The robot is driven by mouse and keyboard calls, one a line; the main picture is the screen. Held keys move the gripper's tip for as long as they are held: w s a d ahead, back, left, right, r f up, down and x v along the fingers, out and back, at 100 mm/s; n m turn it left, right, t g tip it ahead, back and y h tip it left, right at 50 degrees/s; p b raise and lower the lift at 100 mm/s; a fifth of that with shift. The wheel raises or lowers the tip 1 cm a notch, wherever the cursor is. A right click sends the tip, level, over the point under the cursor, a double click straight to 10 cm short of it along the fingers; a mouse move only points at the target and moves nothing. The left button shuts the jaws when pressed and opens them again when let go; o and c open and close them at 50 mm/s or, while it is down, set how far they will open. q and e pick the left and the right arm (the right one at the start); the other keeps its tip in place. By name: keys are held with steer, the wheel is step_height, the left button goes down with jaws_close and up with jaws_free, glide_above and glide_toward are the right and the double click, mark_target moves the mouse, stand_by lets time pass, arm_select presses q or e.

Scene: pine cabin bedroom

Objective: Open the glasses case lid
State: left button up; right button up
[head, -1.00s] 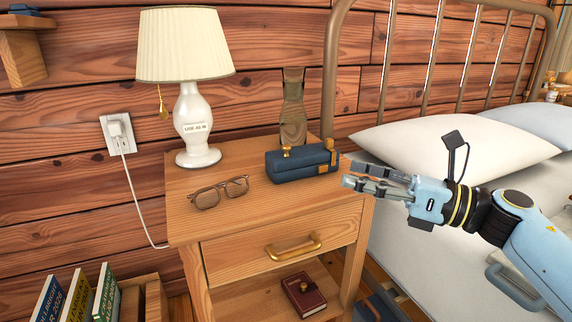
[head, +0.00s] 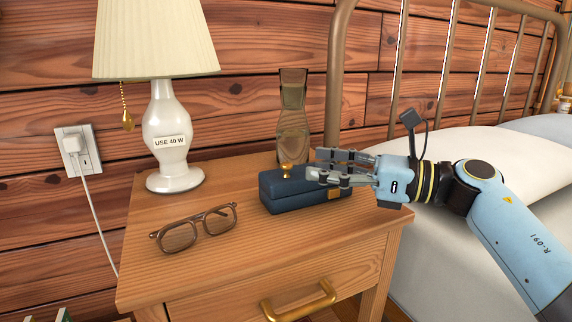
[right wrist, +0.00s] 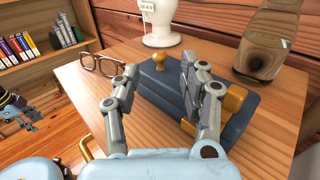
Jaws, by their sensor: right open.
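The dark blue glasses case (head: 290,192) lies on the nightstand with its lid shut. It has a small gold knob (head: 286,168) on top near its left end and a gold clasp (head: 335,194) on its front. In the right wrist view the case (right wrist: 172,98) lies beyond and partly between my fingers, with its knob (right wrist: 160,58) past the tips. My right gripper (head: 316,163) is open at the right end of the case, its fingers over the lid. I cannot tell whether they touch it.
Brown glasses (head: 196,228) lie left of the case. A white lamp (head: 172,140) and a glass carafe (head: 293,118) stand behind. The nightstand top (head: 330,235) is clear in front. The bed (head: 480,150) is at the right.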

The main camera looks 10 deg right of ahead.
mark_target(287, 162)
steer(key=b+x, duration=0.1)
steer(key=x, duration=0.5)
steer(key=shift+w+a+f, duration=0.1)
steer(key=shift+w+a, duration=0.05)
steer(key=shift+a, duration=0.25)
arm_select(q)
steer(key=shift+w+d+r+t, duration=0.35)
steer(key=shift+w+r, duration=0.15)
steer(key=shift+r, duration=0.25)
arm_select(e)
steer(key=shift+c, duration=0.2)
jaws_close()
